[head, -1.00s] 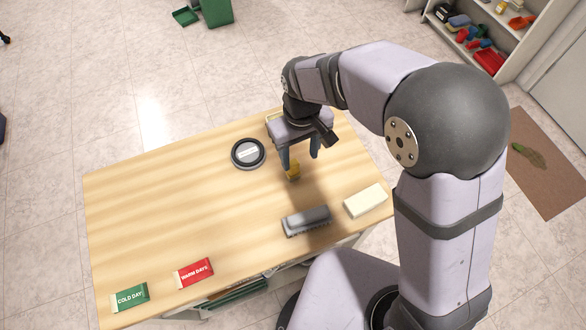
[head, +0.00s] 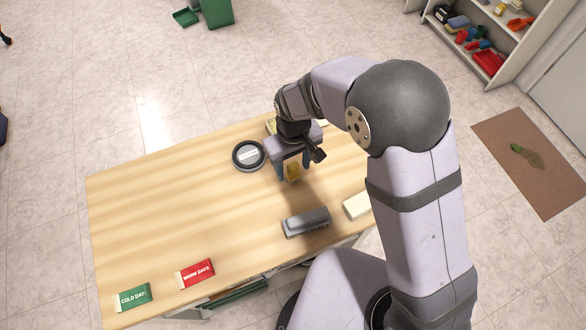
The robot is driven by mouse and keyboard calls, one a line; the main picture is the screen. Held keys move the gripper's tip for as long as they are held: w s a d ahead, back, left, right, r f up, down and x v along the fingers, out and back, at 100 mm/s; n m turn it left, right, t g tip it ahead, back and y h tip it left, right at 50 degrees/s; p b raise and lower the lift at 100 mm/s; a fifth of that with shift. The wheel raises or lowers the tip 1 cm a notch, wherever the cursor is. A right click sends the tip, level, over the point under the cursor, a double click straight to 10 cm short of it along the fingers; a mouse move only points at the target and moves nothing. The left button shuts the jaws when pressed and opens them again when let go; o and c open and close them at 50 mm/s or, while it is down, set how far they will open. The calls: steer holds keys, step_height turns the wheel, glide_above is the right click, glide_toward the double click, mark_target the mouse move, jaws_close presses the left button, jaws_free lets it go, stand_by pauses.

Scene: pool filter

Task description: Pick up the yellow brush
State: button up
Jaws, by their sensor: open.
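The yellow brush (head: 293,171) is on the wooden table (head: 190,210), toward its far right part. Only a small yellow part of it shows beneath my gripper; the rest is hidden. My gripper (head: 294,174) points down over it, with its fingers apart, one on each side of the yellow part in this view. I cannot tell whether the fingers touch it.
A round black-rimmed disc (head: 249,155) lies just left of my gripper. A grey brush-like block (head: 306,222) and a cream block (head: 357,206) lie nearer the front. Green (head: 134,296) and red (head: 196,273) cards lie front left. The table's left half is mostly clear.

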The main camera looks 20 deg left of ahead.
steer(key=shift+f, duration=1.15)
steer(key=c, duration=1.2)
steer(key=shift+o, duration=0.2)
steer(key=shift+r, duration=0.1)
